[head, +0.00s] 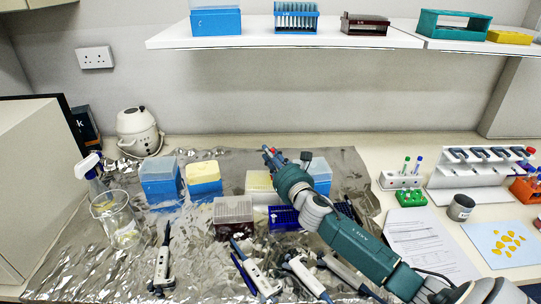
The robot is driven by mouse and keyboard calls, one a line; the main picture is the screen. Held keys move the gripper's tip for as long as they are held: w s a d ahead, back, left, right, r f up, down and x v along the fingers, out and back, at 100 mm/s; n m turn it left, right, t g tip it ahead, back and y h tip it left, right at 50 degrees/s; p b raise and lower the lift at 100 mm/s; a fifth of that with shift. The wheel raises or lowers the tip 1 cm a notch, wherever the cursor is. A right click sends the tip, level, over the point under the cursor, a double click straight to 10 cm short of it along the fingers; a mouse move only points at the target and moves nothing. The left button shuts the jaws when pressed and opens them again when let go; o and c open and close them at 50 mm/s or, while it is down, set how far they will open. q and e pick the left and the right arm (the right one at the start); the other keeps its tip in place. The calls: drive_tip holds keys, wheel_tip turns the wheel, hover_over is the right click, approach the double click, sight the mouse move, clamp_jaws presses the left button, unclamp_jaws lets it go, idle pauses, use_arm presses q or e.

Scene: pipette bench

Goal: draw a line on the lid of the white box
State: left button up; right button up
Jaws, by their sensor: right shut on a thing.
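My right gripper (272,156) is at the end of the arm that comes in from the lower right. It is above the back part of the foil, over a pale yellow-topped box (259,182). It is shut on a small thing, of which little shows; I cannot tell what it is. No plainly white box stands out. The nearest are a box with a pale, clear-looking lid on a dark red base (233,222) and a blue box with a cream lid (203,171). I see no drawn line on either. My left gripper is not in view.
Crinkled foil (95,255) covers the bench. Several pipettes (252,270) lie at the front. A glass beaker (118,222) and a spray bottle stand at left. A pipette rack (480,165), a grey cup (460,208) and paper sheets (415,235) are at right. A shelf (290,38) hangs above.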

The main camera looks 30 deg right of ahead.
drive_tip(key=shift+r, duration=0.15)
idle(0.3)
wheel_tip(320, 180, up, 5)
drive_tip(key=p, duration=0.5)
idle(0.4)
